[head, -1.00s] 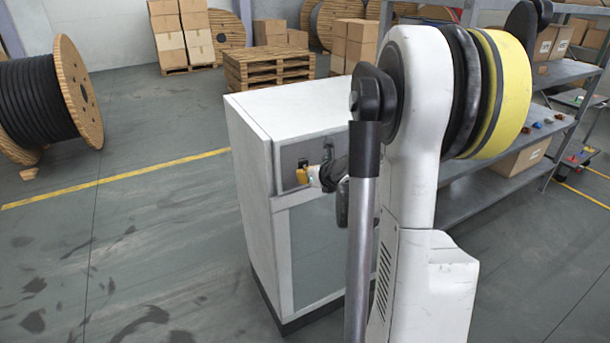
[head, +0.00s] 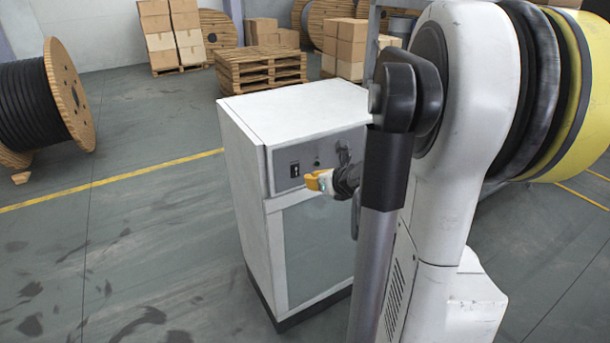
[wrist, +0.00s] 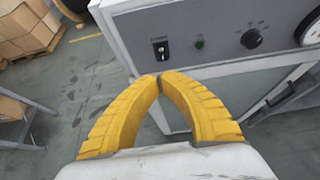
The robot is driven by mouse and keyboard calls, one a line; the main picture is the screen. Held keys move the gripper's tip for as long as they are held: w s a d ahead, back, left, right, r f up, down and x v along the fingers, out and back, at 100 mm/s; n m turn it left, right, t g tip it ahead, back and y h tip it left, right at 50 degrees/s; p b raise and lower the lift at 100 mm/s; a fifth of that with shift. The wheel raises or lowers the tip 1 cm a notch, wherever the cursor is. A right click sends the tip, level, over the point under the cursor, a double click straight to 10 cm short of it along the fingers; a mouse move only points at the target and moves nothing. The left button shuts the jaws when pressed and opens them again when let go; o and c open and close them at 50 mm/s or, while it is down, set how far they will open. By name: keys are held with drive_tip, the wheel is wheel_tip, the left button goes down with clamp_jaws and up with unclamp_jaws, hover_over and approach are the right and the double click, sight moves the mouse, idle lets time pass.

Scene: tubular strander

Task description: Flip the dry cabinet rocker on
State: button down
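The dry cabinet (head: 247,165) is a white box with a grey control panel across its upper front. The rocker (head: 295,169) is a small black switch at the panel's left; it also shows in the wrist view (wrist: 161,50), with white marks. I cannot tell which way it is tipped. A small green lamp (wrist: 199,44) sits right of it; whether it is lit is unclear. My gripper (wrist: 159,78) has yellow fingers with their tips together and nothing between them. In the head view my gripper (head: 313,182) is below and right of the rocker, apart from it.
The panel also has a black knob (wrist: 251,39) and a round gauge (wrist: 312,30). A handle (wrist: 282,97) is below them. Wooden pallets (head: 262,70), boxes (head: 350,48) and a cable reel (head: 70,95) stand behind. The floor left of the cabinet is clear.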

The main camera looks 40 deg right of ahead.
drive_tip(key=shift+p+v, duration=0.3)
drive_tip(key=shift+v, duration=1.3)
drive_tip(key=shift+w+r, duration=0.1)
drive_tip(key=f, duration=0.1)
drive_tip(key=s+f, duration=0.1)
drive_tip(key=f+t, duration=0.1)
drive_tip(key=shift+s+a+f, duration=0.1)
drive_tip(key=shift+s+a, duration=0.15)
drive_tip(key=shift+s, duration=0.15)
drive_tip(key=b, duration=0.5)
approach(293, 179)
drive_tip(key=x, duration=0.5)
drive_tip(key=shift+a+f, duration=0.1)
drive_tip(key=shift+f, duration=0.2)
drive_tip(key=shift+w, duration=0.5)
